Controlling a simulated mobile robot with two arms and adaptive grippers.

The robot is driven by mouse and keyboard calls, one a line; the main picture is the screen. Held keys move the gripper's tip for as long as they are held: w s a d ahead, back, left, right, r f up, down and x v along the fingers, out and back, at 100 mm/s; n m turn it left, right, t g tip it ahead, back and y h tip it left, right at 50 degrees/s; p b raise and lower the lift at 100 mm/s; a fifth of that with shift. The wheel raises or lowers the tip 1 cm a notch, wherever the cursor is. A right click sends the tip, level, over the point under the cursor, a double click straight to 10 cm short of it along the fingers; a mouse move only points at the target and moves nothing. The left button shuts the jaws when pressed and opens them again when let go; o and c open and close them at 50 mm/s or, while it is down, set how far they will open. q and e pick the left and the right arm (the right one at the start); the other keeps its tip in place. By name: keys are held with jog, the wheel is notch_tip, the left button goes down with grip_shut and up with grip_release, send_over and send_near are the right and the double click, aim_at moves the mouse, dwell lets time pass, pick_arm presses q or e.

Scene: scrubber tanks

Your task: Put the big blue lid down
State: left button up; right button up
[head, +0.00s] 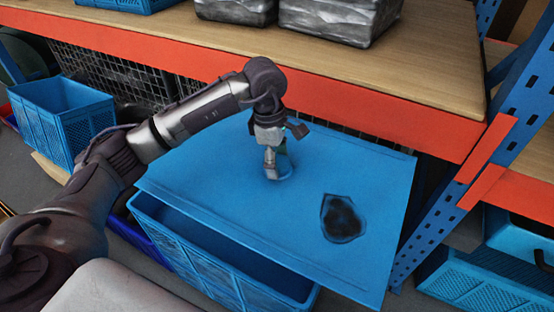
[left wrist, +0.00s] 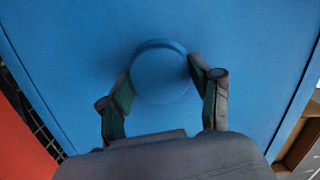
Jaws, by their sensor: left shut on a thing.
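The big blue lid (head: 220,185) is a wide flat rectangular sheet with a round knob (left wrist: 160,75) and a dark irregular patch (head: 342,219) on its top. My left gripper (head: 277,166) is shut on the knob, with one finger on either side of it in the left wrist view. The lid is over a blue crate (head: 222,279), shifted so that part of the crate's open inside shows along the near side. I cannot tell whether the lid touches the crate's rim. My right gripper is not in view.
A shelf with an orange beam (head: 400,127) and wooden top runs behind the lid, carrying wrapped grey blocks (head: 338,18). A blue upright (head: 455,205) stands close to the lid's right edge. Another blue crate (head: 62,118) stands at the left, and more blue crates (head: 480,285) at the right.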

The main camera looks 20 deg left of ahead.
aim_at(277, 162)
pick_arm(q)
jog(key=shift+r, duration=0.3)
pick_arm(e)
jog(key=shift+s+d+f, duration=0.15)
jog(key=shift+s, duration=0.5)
pick_arm(q)
notch_tip(277, 162, up, 5)
jog(key=p, duration=0.5)
jog(key=shift+r+p, duration=0.2)
jog(key=shift+p, duration=0.1)
jog(key=shift+s, duration=0.15)
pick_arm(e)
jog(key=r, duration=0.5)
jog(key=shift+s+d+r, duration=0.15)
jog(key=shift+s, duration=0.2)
